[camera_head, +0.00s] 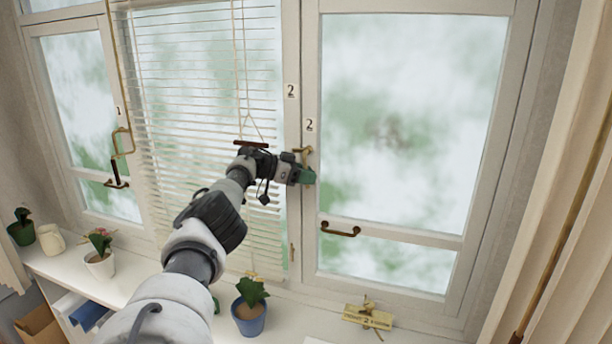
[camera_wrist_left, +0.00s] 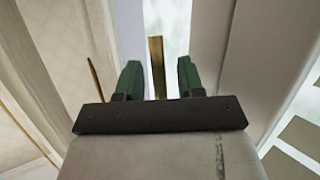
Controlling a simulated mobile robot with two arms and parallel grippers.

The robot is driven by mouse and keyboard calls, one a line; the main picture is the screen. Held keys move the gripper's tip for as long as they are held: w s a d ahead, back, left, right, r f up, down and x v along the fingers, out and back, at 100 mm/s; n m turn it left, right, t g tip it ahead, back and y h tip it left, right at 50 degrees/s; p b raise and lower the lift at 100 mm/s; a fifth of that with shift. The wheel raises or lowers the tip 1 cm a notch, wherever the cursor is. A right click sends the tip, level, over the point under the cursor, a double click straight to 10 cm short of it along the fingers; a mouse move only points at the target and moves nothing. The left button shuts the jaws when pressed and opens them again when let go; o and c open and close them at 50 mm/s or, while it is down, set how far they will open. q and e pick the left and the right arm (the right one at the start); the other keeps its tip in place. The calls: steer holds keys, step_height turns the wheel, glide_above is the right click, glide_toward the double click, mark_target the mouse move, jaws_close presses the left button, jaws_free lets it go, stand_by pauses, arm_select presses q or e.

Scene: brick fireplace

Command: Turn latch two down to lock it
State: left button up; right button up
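The brass latch (camera_head: 303,152) sits on the window post below two small "2" labels (camera_head: 310,125), at the left edge of the right window. My left gripper (camera_head: 308,177) is at the latch, its green fingertips just below the visible brass part. In the left wrist view, the green fingers (camera_wrist_left: 158,75) are apart, with an upright brass bar (camera_wrist_left: 157,58) between them. The bar appears clear of both fingers, with gaps on each side. Part of the latch is hidden behind the gripper in the head view. My right gripper is not in view.
A bronze handle (camera_head: 340,230) is lower on the right window. White blinds (camera_head: 205,120) with hanging cords are left of the post.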

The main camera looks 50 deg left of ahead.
arm_select(q)
steer(key=s+a+b, duration=0.2)
steer(key=s+a, duration=0.1)
steer(key=s, duration=0.3)
steer(key=s+a+b, duration=0.2)
steer(key=s+a, duration=0.1)
steer(key=s, duration=0.4)
steer(key=shift+s+a+r, duration=0.2)
steer(key=shift+a+r, duration=0.1)
steer(key=shift+r, duration=0.15)
